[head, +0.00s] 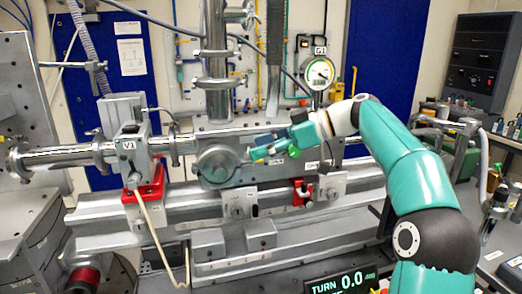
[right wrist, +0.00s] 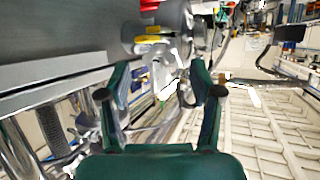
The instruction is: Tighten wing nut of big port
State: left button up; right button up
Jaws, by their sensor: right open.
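The big port looks to be the round grey flanged cap (head: 218,164) on the front of the metal chamber (head: 265,135) in the head view. A round grey metal body, probably this port, shows at the top of the right wrist view (right wrist: 174,20). My right gripper (head: 256,154) is just right of the cap in the head view. Its two fingers (right wrist: 160,82) stand apart in the right wrist view. A bright metal piece (right wrist: 169,89) shows between them; I cannot tell if it is the wing nut. My left gripper is out of view.
A valve marked V1 (head: 130,148) and a pipe stand left of the chamber. A dial gauge (head: 319,72) is behind my right arm. A rail (head: 290,222) with clamps runs below the chamber. A display reading TURN 0.0 (head: 341,282) is at the bottom.

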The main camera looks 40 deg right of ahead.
jog(key=shift+w+a+f, duration=0.3)
jog(key=shift+w+a, duration=0.1)
jog(key=shift+w, duration=0.1)
jog(key=c, duration=1.1)
jog(key=b, duration=0.1)
jog(key=m+h+b, duration=0.1)
jog(key=b, duration=0.1)
jog(key=t+h+b, duration=0.1)
jog(key=shift+s+a+f+m+b, duration=0.15)
jog(key=shift+a+f+m+b, duration=0.15)
jog(key=shift+f+m, duration=0.1)
jog(key=shift+c, duration=0.3)
jog(key=shift+r+m+t+h+b, duration=0.3)
jog(key=shift+r+m+h+b, duration=0.15)
jog(key=shift+m+h, duration=0.2)
